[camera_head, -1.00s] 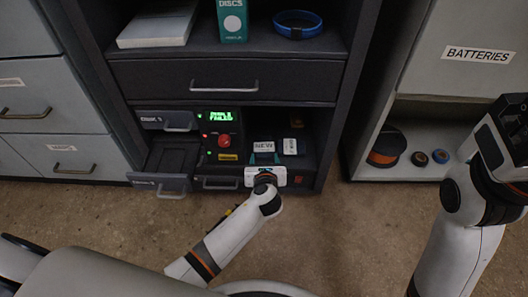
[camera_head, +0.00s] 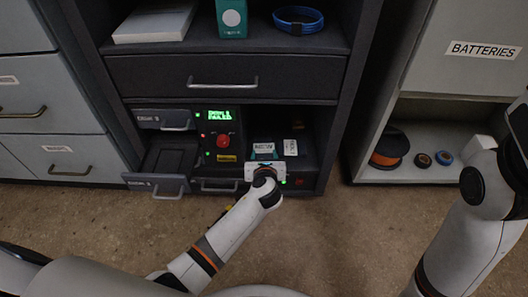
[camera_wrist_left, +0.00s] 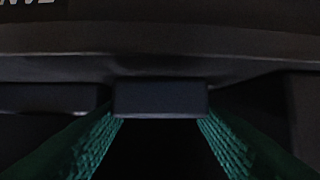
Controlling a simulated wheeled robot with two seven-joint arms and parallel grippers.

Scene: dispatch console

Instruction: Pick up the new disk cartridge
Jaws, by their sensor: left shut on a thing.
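The new disk cartridge (camera_head: 263,148) is a dark cartridge with a pale label on the lower shelf of the console; its label is too blurred to read now. My left gripper (camera_head: 264,161) reaches in from the front with its teal fingers shut on it. In the left wrist view the cartridge's dark end (camera_wrist_left: 160,100) sits between the two green ribbed fingers. The white gripper body hides the cartridge's near side. Only part of my right arm shows at the right edge; its fingers are out of view.
A second cartridge with a white label (camera_head: 290,147) lies just right. A pulled-out disk tray (camera_head: 156,184) stands at the left, beside a red button (camera_head: 223,141) and a green display (camera_head: 219,114). A closed drawer (camera_head: 222,79) is above. An orange spool (camera_head: 389,148) sits on the right shelf.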

